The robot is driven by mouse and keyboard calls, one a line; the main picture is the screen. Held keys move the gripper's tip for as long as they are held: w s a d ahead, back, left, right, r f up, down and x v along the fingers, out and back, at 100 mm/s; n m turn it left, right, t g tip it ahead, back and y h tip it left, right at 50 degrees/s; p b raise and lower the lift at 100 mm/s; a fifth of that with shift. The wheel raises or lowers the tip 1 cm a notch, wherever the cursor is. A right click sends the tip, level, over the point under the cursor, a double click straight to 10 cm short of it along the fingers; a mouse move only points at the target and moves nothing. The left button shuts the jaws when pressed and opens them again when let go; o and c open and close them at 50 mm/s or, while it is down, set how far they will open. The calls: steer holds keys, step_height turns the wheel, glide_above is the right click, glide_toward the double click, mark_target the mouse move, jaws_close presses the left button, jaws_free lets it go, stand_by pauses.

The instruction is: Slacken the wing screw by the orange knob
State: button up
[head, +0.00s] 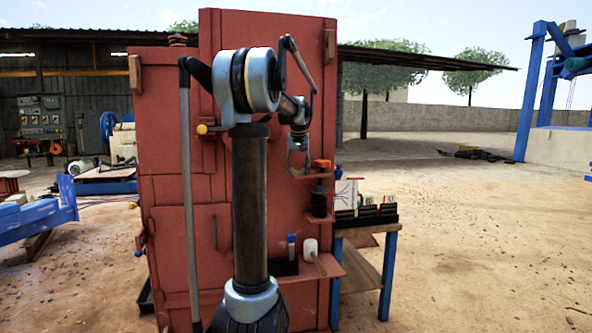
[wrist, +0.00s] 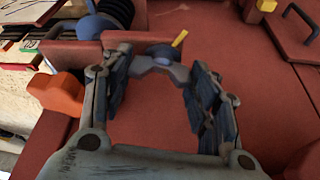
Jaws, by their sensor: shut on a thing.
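The orange knob (head: 322,164) sits on a small red ledge at the right of the red machine front. It also shows at the left of the wrist view (wrist: 58,93). The wing screw (wrist: 160,66) is grey-blue with spread wings and stands against the red panel, with a small yellow pointer (wrist: 180,38) beside it. My gripper (head: 298,158) is at the panel just left of the orange knob. The head view does not show the screw clearly behind the fingers.
A black ribbed coil (head: 318,201) is below the orange knob. A lower red shelf (head: 326,267) holds a white mallet-like thing (head: 311,249) and a blue-topped item (head: 291,243). A table (head: 360,278) with papers and black trays stands at the right. Open dirt ground lies further right.

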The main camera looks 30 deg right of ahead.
steer(key=n+y, duration=0.1)
steer(key=n, duration=0.2)
steer(key=shift+d+n+t, duration=0.1)
steer(key=shift+n+t, duration=0.2)
steer(key=shift+n, duration=0.1)
steer(key=n+y, duration=0.1)
steer(key=n, duration=0.2)
steer(key=shift+d+n+y, duration=0.1)
steer(key=shift+n+y, duration=0.2)
steer(key=shift+y, duration=0.1)
steer(key=n+y, duration=0.1)
steer(key=n, duration=0.2)
steer(key=n+g+y, duration=0.1)
steer(key=n, duration=0.2)
steer(key=shift+w+d, duration=0.1)
steer(key=shift+d, duration=0.05)
steer(key=shift+n, duration=0.4)
steer(key=o, duration=1.1)
steer(key=shift+c, duration=0.2)
steer(key=v, duration=1.2)
steer(key=shift+w, duration=0.25)
